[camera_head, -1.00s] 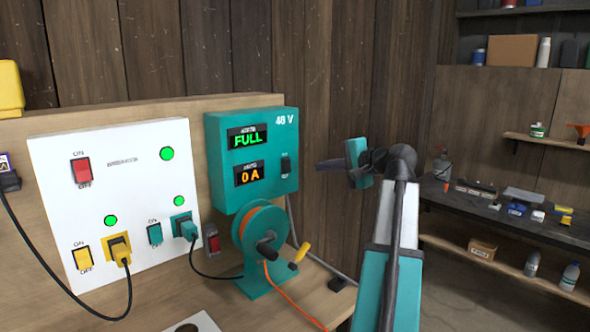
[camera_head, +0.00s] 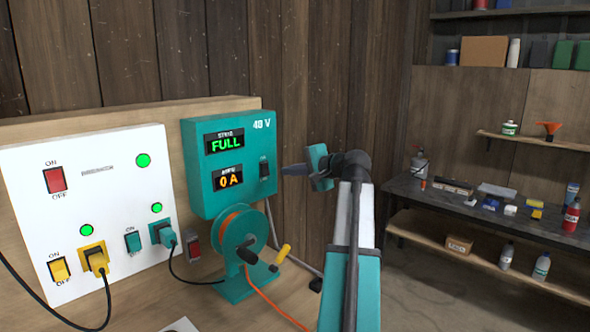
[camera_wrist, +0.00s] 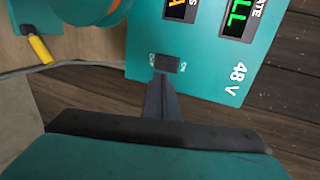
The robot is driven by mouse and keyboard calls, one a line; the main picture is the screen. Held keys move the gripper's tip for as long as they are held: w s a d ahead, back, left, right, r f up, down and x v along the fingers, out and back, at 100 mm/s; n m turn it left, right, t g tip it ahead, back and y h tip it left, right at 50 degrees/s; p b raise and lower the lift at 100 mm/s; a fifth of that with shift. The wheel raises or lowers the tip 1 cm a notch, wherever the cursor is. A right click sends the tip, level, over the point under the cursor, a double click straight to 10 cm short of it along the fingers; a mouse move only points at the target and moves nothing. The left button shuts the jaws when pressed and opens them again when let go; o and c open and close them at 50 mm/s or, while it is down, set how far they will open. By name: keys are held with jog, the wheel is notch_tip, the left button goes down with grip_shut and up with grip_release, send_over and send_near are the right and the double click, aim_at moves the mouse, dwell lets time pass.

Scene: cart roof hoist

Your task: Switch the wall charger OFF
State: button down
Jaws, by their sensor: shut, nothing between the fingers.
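The wall charger (camera_head: 199,182) is a teal box marked 48 V, with a green FULL display and an orange 0 A display. Its black rocker switch (camera_head: 264,169) is at the right of its front face. My gripper (camera_head: 285,170) is shut and empty, its dark fingertips pointing at the switch from the right. In the wrist view the charger (camera_wrist: 215,85) appears turned, and the fingertips (camera_wrist: 160,82) are just in front of the switch (camera_wrist: 167,62). I cannot tell whether they touch it. The switch's position is too small to read.
A teal cable reel (camera_head: 229,285) with a yellow-handled crank stands below the charger. A white panel (camera_head: 110,232) with red, yellow and teal switches is to its left. A dark workbench (camera_head: 470,215) stands at the right, with open floor before it.

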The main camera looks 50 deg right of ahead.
aim_at(267, 173)
jog(key=p+x, duration=0.2)
jog(key=x, duration=0.5)
jog(key=shift+w+f, duration=0.25)
jog(key=shift+w, duration=0.3)
